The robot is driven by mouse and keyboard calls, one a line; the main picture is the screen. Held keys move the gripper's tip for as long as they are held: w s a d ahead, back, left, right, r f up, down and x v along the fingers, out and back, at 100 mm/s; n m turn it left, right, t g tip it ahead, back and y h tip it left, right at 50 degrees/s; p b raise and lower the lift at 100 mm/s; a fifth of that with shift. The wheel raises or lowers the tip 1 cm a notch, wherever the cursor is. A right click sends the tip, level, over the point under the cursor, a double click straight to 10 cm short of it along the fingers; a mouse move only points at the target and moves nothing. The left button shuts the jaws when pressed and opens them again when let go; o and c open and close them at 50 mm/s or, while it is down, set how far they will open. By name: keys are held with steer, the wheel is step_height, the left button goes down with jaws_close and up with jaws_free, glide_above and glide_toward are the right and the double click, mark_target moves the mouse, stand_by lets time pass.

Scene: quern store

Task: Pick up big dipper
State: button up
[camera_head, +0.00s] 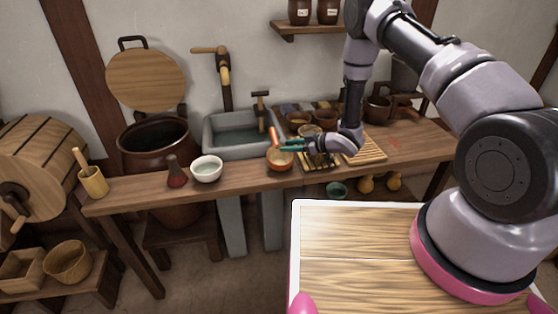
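A reddish-brown bowl (280,162) with an upright orange handle (273,138) stands on the wooden counter in front of the stone sink; it looks like the big dipper. My gripper (283,147) reaches in from the right, pointing left, with its teal fingers just above the bowl and close to the handle. The fingertips overlap the handle and bowl rim in this view. Whether they touch or grip it cannot be told. The bowl appears to rest on the counter.
The stone sink (240,148) is behind. Small bowls (298,118) and a slatted wooden board (369,150) lie near my wrist.

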jaws_close()
stand_by(1.4)
